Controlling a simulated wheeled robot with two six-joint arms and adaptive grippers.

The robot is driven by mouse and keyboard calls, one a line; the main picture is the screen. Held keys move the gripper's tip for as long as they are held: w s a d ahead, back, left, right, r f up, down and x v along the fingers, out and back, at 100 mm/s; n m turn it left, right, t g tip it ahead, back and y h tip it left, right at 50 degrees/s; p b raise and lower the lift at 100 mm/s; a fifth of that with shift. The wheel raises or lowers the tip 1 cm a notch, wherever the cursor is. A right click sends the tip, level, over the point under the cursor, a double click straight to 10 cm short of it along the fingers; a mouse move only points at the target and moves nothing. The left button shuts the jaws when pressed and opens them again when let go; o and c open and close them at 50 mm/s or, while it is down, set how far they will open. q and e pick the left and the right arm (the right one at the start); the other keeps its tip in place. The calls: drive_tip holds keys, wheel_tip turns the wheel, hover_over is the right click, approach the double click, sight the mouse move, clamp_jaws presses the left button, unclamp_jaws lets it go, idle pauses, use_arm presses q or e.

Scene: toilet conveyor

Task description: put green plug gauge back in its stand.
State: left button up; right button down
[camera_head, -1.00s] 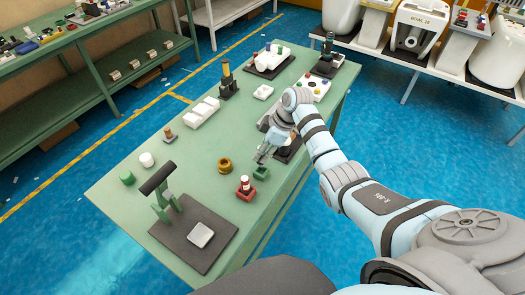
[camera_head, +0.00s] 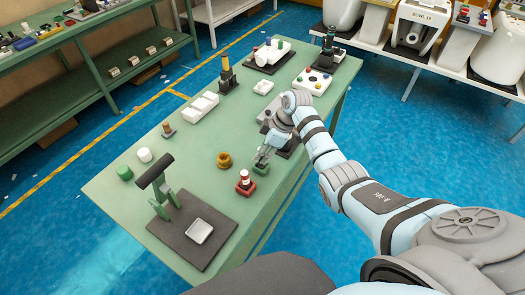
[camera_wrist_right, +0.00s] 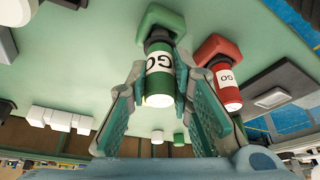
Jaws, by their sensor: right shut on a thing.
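The green plug gauge (camera_wrist_right: 160,78), with a white GO band, is between the fingers of my right gripper (camera_wrist_right: 162,100) in the right wrist view. The gripper is shut on it. Its dark neck meets the green stand (camera_wrist_right: 160,22); I cannot tell whether it is fully seated. In the head view the green stand (camera_head: 261,169) is at the table's right edge, right under my right gripper (camera_head: 265,156), which hides most of the gauge. My left gripper is not in view.
A red plug gauge (camera_head: 245,177) stands in its red stand (camera_head: 245,189) close beside the green stand. A dark fixture (camera_head: 192,230) is at the near end. The table's middle is mostly clear.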

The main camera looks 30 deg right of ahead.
drive_tip(key=shift+f+b, duration=0.3)
drive_tip(key=shift+f, duration=0.35)
drive_tip(key=c, duration=1.3)
unclamp_jaws()
drive_tip(key=shift+c, duration=0.2)
drive_tip(key=shift+r, duration=0.1)
drive_tip(key=v, duration=1.2)
drive_tip(key=shift+a, duration=0.1)
